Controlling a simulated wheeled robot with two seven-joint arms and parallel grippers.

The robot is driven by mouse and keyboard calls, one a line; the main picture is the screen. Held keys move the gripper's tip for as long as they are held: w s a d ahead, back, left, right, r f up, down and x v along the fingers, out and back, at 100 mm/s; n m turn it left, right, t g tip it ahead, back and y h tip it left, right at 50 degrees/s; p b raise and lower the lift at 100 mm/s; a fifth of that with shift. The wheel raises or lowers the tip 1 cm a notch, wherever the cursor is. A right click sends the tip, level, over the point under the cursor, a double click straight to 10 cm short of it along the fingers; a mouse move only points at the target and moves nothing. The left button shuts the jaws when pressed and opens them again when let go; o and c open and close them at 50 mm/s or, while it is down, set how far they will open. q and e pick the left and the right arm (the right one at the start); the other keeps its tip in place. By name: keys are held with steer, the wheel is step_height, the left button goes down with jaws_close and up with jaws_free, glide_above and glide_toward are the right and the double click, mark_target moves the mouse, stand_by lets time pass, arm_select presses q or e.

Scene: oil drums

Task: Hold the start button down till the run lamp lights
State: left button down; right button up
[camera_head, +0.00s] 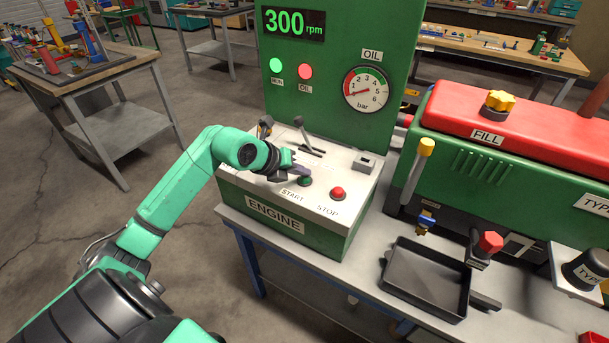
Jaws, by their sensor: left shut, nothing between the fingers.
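The green start button (305,181) is on the white sloped top of the engine box (275,226), above the word START. My left gripper (301,174) is shut and empty, its fingertips right at the start button; I cannot tell how far the button is pressed. The run lamp (276,65) on the green upright panel looks bright green. The display (294,25) above reads 300 rpm. My right gripper is not in view.
A red stop button (338,193) sits just right of the start button. A lever (307,137) stands behind. The red oil lamp (305,72) looks bright, and the oil gauge (366,89) needle is low. A black tray (427,279) lies to the right.

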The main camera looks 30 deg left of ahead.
mark_target(301, 182)
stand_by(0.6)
arm_select(q)
steer(key=shift+r+p, duration=0.65)
steer(key=shift+r, duration=0.25)
step_height(301, 182, up, 5)
steer(key=p, duration=0.3)
stand_by(0.4)
